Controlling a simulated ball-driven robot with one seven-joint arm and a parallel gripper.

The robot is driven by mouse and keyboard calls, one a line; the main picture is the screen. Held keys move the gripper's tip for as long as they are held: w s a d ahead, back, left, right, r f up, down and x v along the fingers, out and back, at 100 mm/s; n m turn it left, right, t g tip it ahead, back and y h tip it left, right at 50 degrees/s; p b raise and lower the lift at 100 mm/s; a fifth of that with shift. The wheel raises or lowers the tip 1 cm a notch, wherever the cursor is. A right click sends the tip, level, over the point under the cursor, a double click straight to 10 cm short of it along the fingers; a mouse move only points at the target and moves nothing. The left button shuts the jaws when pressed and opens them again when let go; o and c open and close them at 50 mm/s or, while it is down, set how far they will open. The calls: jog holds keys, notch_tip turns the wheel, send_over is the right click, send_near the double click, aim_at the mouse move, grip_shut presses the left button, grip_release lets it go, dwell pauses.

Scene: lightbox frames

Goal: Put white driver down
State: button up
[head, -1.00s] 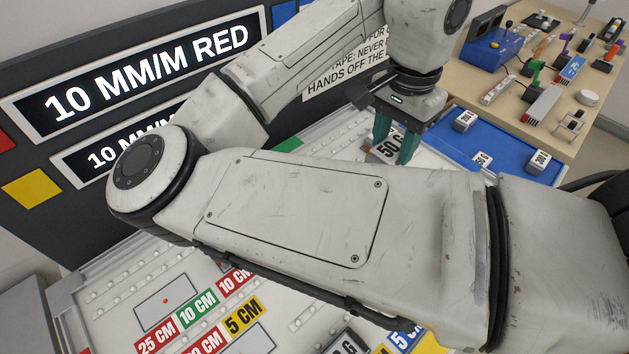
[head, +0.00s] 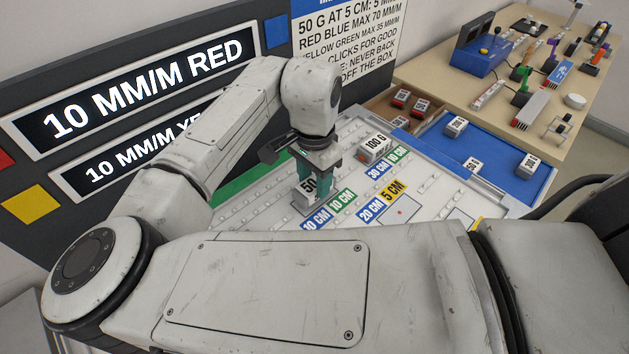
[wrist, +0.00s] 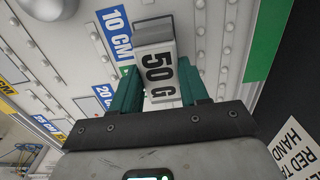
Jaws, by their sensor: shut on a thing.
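The white driver looks like a grey block with a white face marked 50 G (wrist: 158,72). In the head view the block (head: 308,187) is partly covered by my gripper (head: 314,188). My gripper's green fingers (wrist: 162,88) are shut on its two sides. The block is over the white studded board (head: 250,212), near blue and green 10 CM labels (head: 330,208). I cannot tell whether its underside touches the board.
A 100 G block (head: 375,147) stands on the board further right. A blue tray (head: 500,176) with several weights lies beyond it, beside a wooden table (head: 555,125) with tools. A dark sign panel (head: 150,75) rises at the left. My arm hides the near board.

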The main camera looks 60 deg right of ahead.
aim_at(315, 183)
jog(key=shift+f, duration=0.85)
jog(key=o, duration=1)
jog(key=shift+o, duration=0.2)
jog(key=shift+r, duration=0.1)
notch_tip(315, 183, up, 12)
jog(key=shift+b, duration=0.4)
